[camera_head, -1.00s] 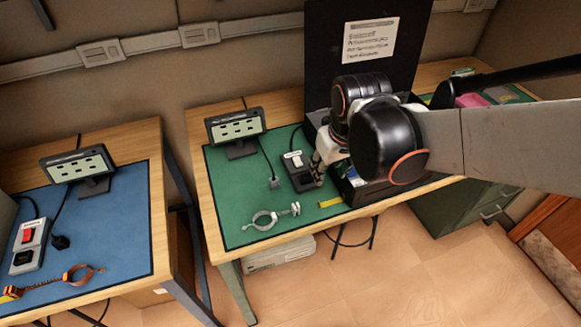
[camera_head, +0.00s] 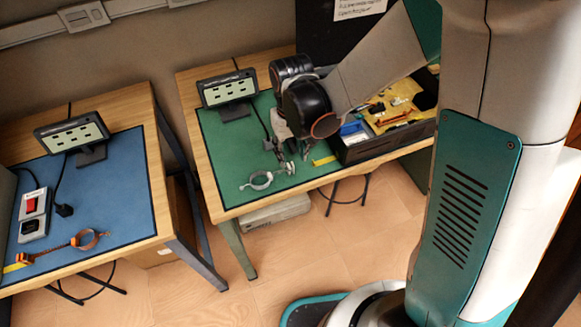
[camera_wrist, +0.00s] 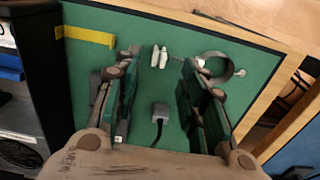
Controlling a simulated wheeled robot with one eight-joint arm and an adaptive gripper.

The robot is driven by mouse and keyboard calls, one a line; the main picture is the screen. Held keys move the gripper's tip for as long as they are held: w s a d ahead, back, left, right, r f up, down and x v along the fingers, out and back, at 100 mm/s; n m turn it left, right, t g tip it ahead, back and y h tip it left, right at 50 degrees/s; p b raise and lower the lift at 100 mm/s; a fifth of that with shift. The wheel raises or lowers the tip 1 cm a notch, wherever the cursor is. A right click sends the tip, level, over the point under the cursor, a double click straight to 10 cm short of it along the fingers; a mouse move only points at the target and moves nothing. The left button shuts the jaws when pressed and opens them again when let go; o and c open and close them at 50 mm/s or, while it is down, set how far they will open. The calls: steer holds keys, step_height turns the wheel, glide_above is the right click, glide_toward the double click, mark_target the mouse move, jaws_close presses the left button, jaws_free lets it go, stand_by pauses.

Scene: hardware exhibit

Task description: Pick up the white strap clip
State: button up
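A pale fastener piece (camera_wrist: 158,56) lies between the fingers, apart from the ring as seen here. My gripper (camera_wrist: 161,62) is open and empty, pointing down over the mat, with its fingers to either side of the fastener piece.
A black plug (camera_wrist: 160,110) lies on the mat between the fingers' bases. A yellow strip (camera_head: 324,160) and a black open bin (camera_head: 360,154) are to the right. A display stand (camera_head: 228,89) stands behind.

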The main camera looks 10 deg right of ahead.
mark_target(291, 165)
step_height(291, 165, down, 8)
steer(key=b, duration=0.3)
steer(key=shift+w+r, duration=0.15)
steer(key=shift+r, duration=0.2)
steer(key=c, duration=0.8)
